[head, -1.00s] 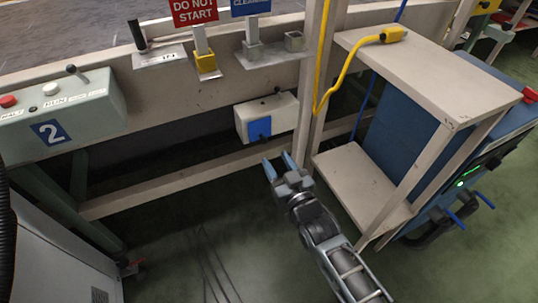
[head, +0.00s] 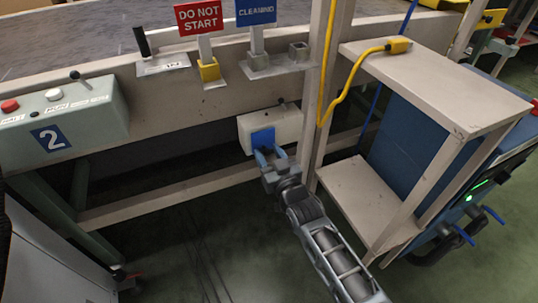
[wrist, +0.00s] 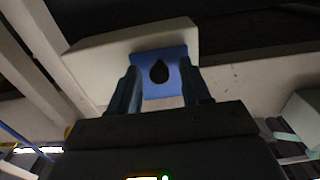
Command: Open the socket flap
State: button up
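The socket flap is a blue square plate (head: 263,138) on the front of a white box (head: 290,125) fixed to the conveyor frame. The wrist view shows the blue flap (wrist: 162,72) with a dark drop-shaped mark or hole in it. My gripper (head: 269,155) is open, its two blue fingers pointing at the flap's lower part. In the wrist view my fingers (wrist: 160,90) stand one on each side of the flap's lower part. I cannot tell whether they touch it. The flap appears flat against the box.
A beige shelf stand (head: 440,85) with a yellow plug and cable (head: 398,45) stands close right of my arm. A control box (head: 60,115) marked 2 is at left. Signs "DO NOT START" (head: 198,17) and "CLEANING" (head: 256,11) stand above.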

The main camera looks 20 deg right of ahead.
grip_shut()
dwell(0.4)
jog(key=shift+r+p, duration=0.15)
jog(key=shift+p, duration=0.3)
jog(key=s+r+g+p, duration=0.1)
jog(key=g+p, duration=0.1)
jog(key=p, duration=0.4)
jog(key=shift+r+p, duration=0.35)
jog(key=shift+p, duration=0.05)
notch_tip(320, 180, up, 7)
jog(key=s+g+p, duration=0.1)
jog(key=g+p, duration=1.3)
jog(key=p, duration=0.4)
jog(key=shift+r, duration=0.2)
jog(key=shift+s+g, duration=0.15)
jog(key=shift+g, duration=0.15)
